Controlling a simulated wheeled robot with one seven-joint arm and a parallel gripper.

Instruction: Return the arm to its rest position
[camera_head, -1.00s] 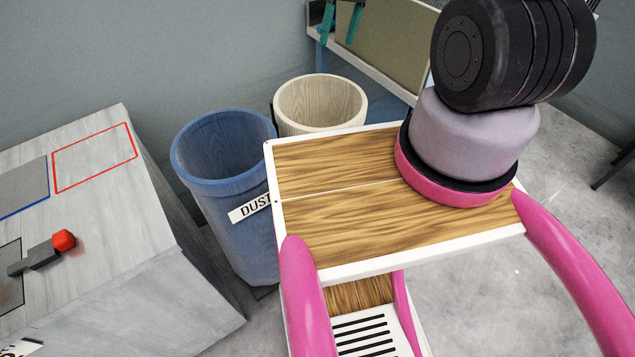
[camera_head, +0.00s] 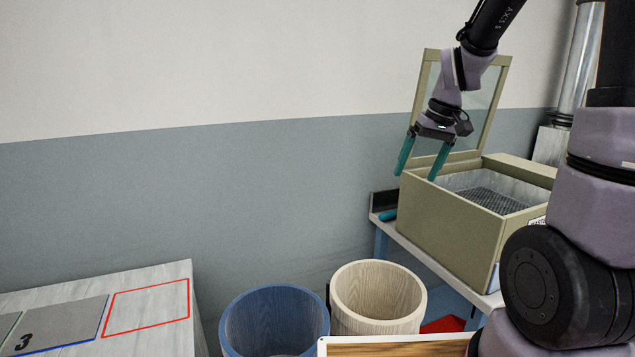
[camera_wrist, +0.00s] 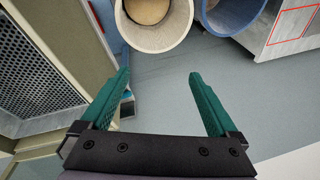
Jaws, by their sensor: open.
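My gripper (camera_head: 422,157) is up in the air, fingers pointing down, in front of the open box with a glass lid (camera_head: 452,218) in the head view. Its two teal fingers are spread apart with nothing between them. In the wrist view my gripper (camera_wrist: 160,95) also shows empty, with the grey floor or wall behind the gap. My arm comes down from the top right; its lower links fill the right edge of the head view.
A blue bin (camera_head: 274,322) and a cream bin (camera_head: 378,297) stand at the bottom middle. A grey-white table (camera_head: 150,272) with a red outlined square is at the left. The box stands on a blue-legged bench (camera_head: 440,262). The wall area at upper left is clear.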

